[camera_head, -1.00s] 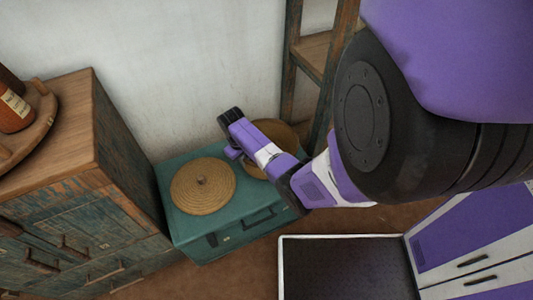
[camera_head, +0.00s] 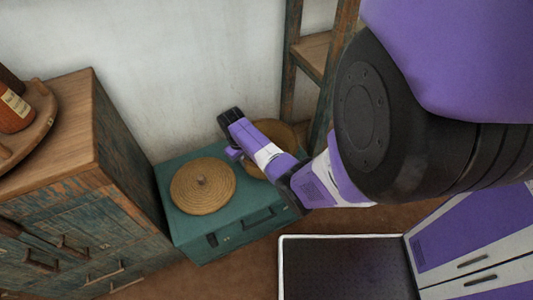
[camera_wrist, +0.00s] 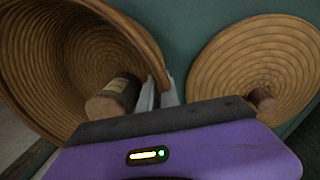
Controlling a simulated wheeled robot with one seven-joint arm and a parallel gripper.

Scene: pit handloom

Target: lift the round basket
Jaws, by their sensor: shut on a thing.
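The round basket (camera_wrist: 68,50) is woven, tan and open-topped; it fills the left of the wrist view. In the head view the basket (camera_head: 281,132) is mostly hidden behind my arm, at the right end of a teal chest. My gripper (camera_wrist: 158,91) is shut on the basket's near right rim, its pale fingers pinching the wall. A brown cylinder (camera_wrist: 112,97) with a pale label lies inside the basket. A flat round woven lid (camera_wrist: 251,66) with a brown knob is right of the gripper; it also shows in the head view (camera_head: 203,186).
The teal chest (camera_head: 215,229) stands against the white wall. A wooden cabinet (camera_head: 75,140) rises close on its left, with a bottle (camera_head: 13,110) on a tray. A wooden rack (camera_head: 314,55) stands at the back right. Brown floor (camera_head: 245,268) is open in front.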

